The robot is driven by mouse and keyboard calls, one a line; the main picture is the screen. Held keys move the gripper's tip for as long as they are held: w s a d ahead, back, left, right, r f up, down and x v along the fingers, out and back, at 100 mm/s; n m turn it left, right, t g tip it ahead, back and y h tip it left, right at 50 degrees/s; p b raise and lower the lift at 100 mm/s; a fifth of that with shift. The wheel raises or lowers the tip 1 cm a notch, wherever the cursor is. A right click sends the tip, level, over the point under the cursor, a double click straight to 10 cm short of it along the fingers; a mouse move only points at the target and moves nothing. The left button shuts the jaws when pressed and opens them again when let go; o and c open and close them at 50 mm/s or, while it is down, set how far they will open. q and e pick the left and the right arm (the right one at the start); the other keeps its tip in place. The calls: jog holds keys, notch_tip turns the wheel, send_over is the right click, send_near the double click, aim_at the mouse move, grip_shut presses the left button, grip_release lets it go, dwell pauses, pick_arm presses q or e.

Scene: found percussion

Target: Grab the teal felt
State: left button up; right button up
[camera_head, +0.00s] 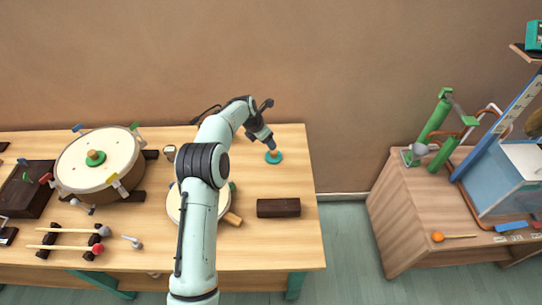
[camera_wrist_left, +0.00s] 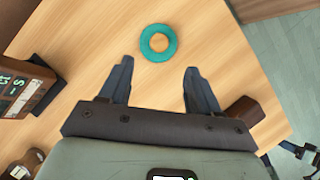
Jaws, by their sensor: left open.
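The teal felt (camera_head: 274,161) is a flat ring lying on the wooden table near its back right corner. In the left wrist view the teal felt (camera_wrist_left: 148,53) lies flat just beyond the fingertips, with bare wood showing through its hole. My left gripper (camera_head: 268,143) is above the table at the felt's back edge, pointing down. In the wrist view my left gripper (camera_wrist_left: 158,68) is open, with nothing between its two dark fingers. The felt lies roughly centred across the gap, slightly to the left. My right gripper is not in view.
A dark brown block (camera_head: 278,208) lies in front of the felt. A large drum (camera_head: 118,165) and mallets (camera_head: 65,229) are on the left. A smaller round drum (camera_head: 175,205) is partly hidden behind my arm. A second wooden table (camera_head: 410,225) stands right, across a floor gap.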

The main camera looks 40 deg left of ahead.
aim_at(274, 154)
pick_arm(q)
jog(key=p+x, duration=0.1)
jog(key=x, duration=0.9)
jog(key=shift+a, duration=0.1)
jog(key=shift+s, duration=0.1)
jog(key=c, duration=1.1)
